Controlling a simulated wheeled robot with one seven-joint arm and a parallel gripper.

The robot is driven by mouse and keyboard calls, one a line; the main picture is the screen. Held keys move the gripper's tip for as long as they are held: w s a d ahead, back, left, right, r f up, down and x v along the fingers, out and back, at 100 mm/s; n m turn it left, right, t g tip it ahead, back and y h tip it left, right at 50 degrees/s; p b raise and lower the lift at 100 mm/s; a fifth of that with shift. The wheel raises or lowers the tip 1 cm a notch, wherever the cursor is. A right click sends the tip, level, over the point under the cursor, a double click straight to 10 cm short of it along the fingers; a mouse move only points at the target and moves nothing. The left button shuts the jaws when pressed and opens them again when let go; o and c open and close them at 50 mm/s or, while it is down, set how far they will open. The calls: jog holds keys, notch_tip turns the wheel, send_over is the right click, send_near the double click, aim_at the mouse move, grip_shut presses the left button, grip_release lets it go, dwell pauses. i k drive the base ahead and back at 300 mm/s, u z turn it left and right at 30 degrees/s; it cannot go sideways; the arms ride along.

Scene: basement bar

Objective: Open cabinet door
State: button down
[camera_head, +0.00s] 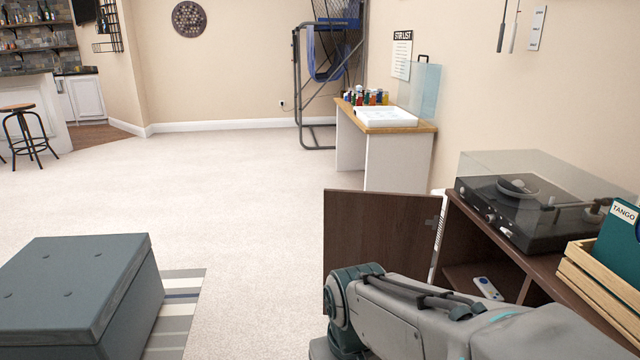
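A dark brown cabinet (510,247) stands at the right, against the wall. Its brown door (375,237) stands swung out into the room, with a hinge showing near its right edge. The cabinet's inside shows behind it, with a small white remote-like item (488,288) on a shelf. My arm reaches in from the lower right, in front of the cabinet and the door's lower part. My gripper is not visible; it lies below the picture's edge or behind my arm, so any contact with the door is hidden.
A grey ottoman (75,295) stands on a striped rug (180,318) at the lower left. A turntable (525,210) and a wooden crate (600,290) sit on the cabinet top. A white table (385,155) stands beyond the door. The carpet in the middle is clear.

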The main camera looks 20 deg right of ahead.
aim_at(397, 232)
jog(key=z, duration=0.5)
jog(key=i, duration=1.95)
jog(key=u, duration=0.7)
